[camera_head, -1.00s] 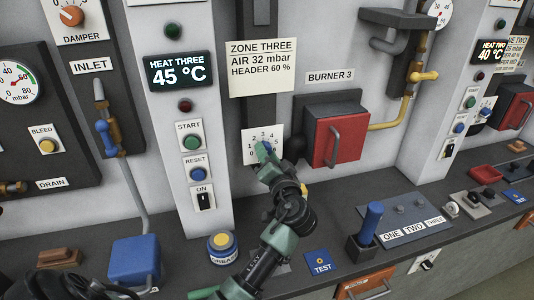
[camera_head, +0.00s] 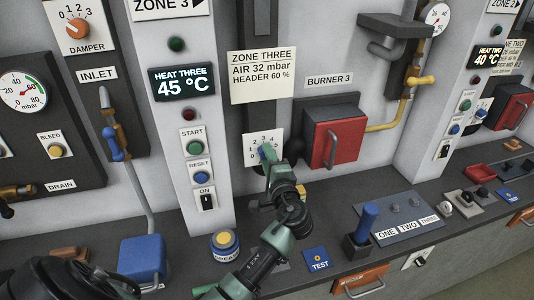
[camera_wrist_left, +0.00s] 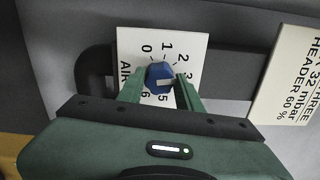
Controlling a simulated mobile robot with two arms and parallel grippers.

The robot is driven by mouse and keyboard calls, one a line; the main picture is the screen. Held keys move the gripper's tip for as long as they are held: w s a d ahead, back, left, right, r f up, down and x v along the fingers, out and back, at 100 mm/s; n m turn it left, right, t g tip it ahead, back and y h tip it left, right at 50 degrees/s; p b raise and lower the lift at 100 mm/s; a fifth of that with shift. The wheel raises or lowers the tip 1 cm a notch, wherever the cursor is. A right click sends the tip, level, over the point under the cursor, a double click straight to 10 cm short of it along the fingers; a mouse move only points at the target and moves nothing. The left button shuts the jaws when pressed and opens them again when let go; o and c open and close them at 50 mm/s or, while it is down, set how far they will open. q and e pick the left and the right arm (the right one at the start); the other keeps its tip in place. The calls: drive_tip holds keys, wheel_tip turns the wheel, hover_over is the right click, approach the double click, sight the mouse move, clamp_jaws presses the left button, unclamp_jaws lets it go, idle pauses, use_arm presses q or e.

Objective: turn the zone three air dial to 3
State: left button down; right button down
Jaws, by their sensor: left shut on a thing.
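The zone three air dial is a blue knob (camera_wrist_left: 160,77) on a white plate (camera_head: 253,149) numbered around it, below the zone three sign (camera_head: 262,76). My left gripper (camera_head: 267,153) is at the knob. In the left wrist view its two green fingers (camera_wrist_left: 160,88) are shut on the knob, one on each side. The knob's white mark points to the right in that view, towards the side where the 3 stands. I cannot tell whether it sits exactly on the 3. The fingers partly cover the higher numbers. My right gripper is not in view.
A red burner box (camera_head: 336,137) with a grey handle stands out right of the dial. A pillar with a heat display (camera_head: 181,86) and buttons stands to the left. Below, the counter holds a yellow-topped jar (camera_head: 224,242), a blue test plate (camera_head: 317,259) and a lever panel (camera_head: 400,219).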

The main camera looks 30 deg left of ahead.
use_arm(q)
drive_tip(key=shift+m+p, duration=0.3)
drive_tip(key=shift+m, duration=0.7)
drive_tip(key=c, duration=0.9)
unclamp_jaws()
drive_tip(key=shift+c, duration=0.2)
drive_tip(key=shift+d, duration=0.1)
drive_tip(key=b+v, duration=0.3)
drive_tip(key=v, duration=0.4)
drive_tip(key=shift+s+d, duration=0.25)
